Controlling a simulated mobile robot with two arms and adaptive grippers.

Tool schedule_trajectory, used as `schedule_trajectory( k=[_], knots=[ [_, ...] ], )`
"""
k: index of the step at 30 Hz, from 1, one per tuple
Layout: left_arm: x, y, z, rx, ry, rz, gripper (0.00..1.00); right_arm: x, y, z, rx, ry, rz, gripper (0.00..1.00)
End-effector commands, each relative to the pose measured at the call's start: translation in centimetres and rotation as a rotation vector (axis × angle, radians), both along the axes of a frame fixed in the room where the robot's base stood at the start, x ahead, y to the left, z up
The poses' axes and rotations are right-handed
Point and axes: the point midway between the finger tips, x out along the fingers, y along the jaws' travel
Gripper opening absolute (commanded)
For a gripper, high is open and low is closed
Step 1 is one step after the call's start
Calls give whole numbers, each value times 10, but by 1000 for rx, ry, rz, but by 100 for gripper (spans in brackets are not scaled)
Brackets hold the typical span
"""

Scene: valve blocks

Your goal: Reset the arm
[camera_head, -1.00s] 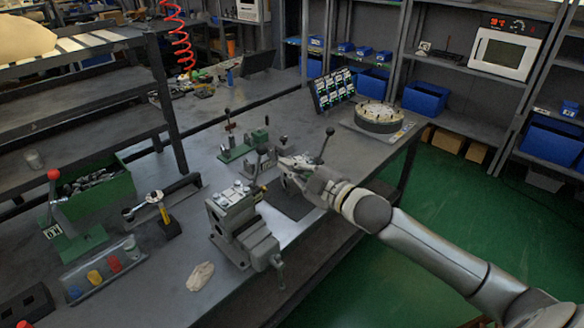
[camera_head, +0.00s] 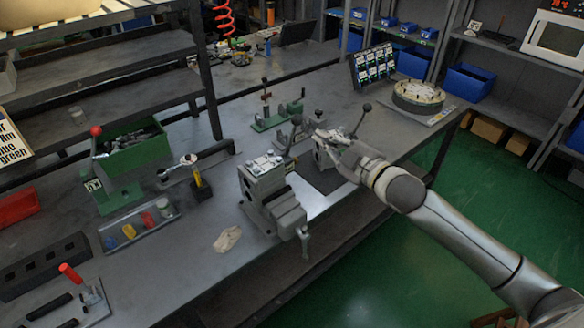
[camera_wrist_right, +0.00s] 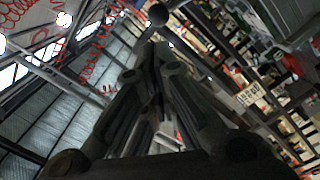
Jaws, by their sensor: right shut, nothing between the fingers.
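My right arm (camera_head: 450,235) reaches in from the lower right in the head view. Its gripper (camera_head: 320,135) is over the bench, beside a grey block with a black-knobbed lever (camera_head: 366,107). The fingers are shut and empty; in the right wrist view the gripper (camera_wrist_right: 153,50) shows them together, pointing up the picture. A dark round knob (camera_wrist_right: 158,15) shows just beyond the tips. I cannot tell whether the gripper touches the block. My left gripper is not in view.
A grey vise (camera_head: 270,190) stands left of my gripper, with a cloth (camera_head: 227,238) near it. A green lever fixture (camera_head: 277,122) and a round dial stand (camera_head: 418,97) are farther back. A green bin (camera_head: 130,147) is at left.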

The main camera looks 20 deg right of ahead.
Motion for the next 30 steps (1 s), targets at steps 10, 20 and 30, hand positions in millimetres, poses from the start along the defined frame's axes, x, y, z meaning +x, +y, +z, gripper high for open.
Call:
schedule_trajectory(
  k=[10,20,30],
  knots=[
    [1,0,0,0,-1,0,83,0,0,0,0,0,0,0],
    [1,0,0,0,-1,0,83,2,-3,-8,7,14,-11,0],
    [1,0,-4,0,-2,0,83,-5,-64,-202,145,324,-236,0]
  ],
)
